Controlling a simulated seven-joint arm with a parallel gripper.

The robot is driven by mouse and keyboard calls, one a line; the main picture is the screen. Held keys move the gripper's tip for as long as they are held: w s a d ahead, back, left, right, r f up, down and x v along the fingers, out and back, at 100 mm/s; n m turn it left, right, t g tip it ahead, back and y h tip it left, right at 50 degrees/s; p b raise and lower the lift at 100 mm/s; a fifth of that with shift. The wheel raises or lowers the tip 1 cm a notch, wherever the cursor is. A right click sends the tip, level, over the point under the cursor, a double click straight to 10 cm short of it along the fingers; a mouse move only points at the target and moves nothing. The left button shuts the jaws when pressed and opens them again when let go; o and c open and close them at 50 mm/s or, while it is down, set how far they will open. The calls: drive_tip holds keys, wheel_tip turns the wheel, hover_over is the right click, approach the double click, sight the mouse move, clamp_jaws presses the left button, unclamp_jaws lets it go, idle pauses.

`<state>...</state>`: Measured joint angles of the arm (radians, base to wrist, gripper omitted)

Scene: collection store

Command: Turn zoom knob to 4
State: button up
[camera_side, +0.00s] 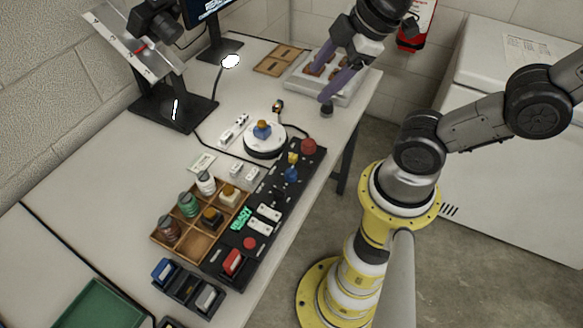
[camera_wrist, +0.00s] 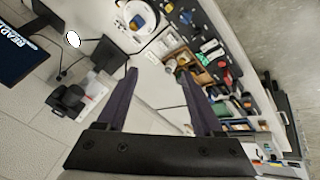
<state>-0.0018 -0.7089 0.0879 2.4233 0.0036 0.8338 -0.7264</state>
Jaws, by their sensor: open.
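A black control panel (camera_side: 268,212) runs along the table's right edge. Near its far end are a red round button (camera_side: 308,146), a yellow knob (camera_side: 292,158) and a blue knob (camera_side: 290,174). Small black controls (camera_side: 279,189) sit nearer. The labels are too small to read, so I cannot tell which is the zoom knob or its setting. My gripper (camera_side: 321,87) is open and empty, beyond the panel's far end near a pale tray. In the wrist view my gripper's purple fingers (camera_wrist: 158,74) are spread apart; the panel (camera_wrist: 208,42) lies beyond them, upper right.
A white round device (camera_side: 264,149) with a blue and yellow top stands beside the panel. A wooden compartment box (camera_side: 176,244) holds jars and blocks. The pale tray (camera_side: 344,96) holds brown items. A monitor (camera_side: 208,12) and a stand (camera_side: 172,112) are at the back left.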

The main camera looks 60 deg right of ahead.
drive_tip(key=w+f+n+g, duration=0.2)
drive_tip(key=w+f+n, duration=0.35)
drive_tip(key=n, duration=0.35)
drive_tip(key=n+g, duration=0.3)
approach(291, 170)
drive_tip(key=f, duration=0.9)
drive_tip(key=shift+w+f, duration=0.3)
drive_tip(key=shift+f, duration=0.05)
clamp_jaws()
